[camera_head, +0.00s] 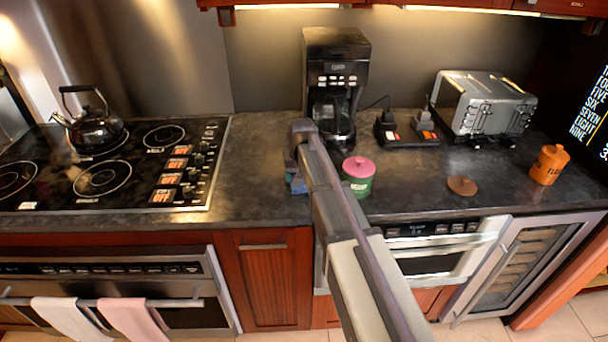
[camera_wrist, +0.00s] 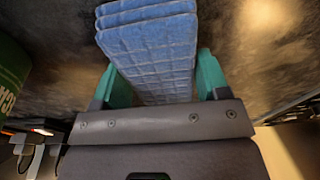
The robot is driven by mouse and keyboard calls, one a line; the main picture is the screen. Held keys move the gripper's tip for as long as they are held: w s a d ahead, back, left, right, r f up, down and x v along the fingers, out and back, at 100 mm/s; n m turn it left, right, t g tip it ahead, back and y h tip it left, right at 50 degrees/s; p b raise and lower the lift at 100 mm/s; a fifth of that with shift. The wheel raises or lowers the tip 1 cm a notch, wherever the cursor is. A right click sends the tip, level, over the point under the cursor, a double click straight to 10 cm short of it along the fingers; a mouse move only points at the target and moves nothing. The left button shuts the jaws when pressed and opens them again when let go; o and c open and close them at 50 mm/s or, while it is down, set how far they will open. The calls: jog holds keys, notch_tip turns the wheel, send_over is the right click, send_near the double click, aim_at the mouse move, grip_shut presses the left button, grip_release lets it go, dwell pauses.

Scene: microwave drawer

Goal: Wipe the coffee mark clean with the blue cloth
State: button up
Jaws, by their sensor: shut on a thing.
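The blue cloth (camera_wrist: 150,45) is a thick, folded, quilted pad. In the wrist view it sits between the two green fingers of my gripper (camera_wrist: 158,72), which is shut on it. In the head view my gripper (camera_head: 298,182) is low over the dark counter, left of the coffee maker, and a bit of blue shows there. My arm hides much of the counter around it.
A coffee maker (camera_head: 335,90) stands behind my gripper, and a green canister with a pink lid (camera_head: 358,177) is close to its right. A stove with a kettle (camera_head: 92,128) is at left. A toaster (camera_head: 482,104) and an orange canister (camera_head: 549,164) are at right.

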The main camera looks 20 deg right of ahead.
aim_at(284, 182)
jog(key=shift+w+a, duration=0.2)
jog(key=shift+a, duration=0.65)
jog(key=shift+w+a, duration=0.15)
jog(key=shift+a, duration=0.75)
jog(key=shift+w+a, duration=0.2)
jog(key=shift+a, duration=0.65)
jog(key=shift+s+d, duration=0.35)
jog(key=shift+d, duration=1.3)
jog(key=shift+s+d, duration=0.4)
jog(key=shift+d, duration=1.2)
jog(key=shift+s+d, duration=0.35)
jog(key=shift+d, duration=1.3)
jog(key=shift+a+f, duration=0.1)
jog(key=shift+w+a, duration=0.4)
jog(key=shift+a, duration=1.25)
jog(key=shift+w+a, duration=0.4)
jog(key=shift+a, duration=1.25)
jog(key=shift+w+a, duration=0.4)
jog(key=shift+a, duration=1.25)
jog(key=shift+s+d, duration=0.5)
jog(key=shift+d, duration=1.3)
jog(key=shift+s+d, duration=0.4)
jog(key=shift+d, duration=1.2)
jog(key=shift+s+d, duration=0.35)
jog(key=shift+d, duration=1.3)
jog(key=shift+a, duration=0.25)
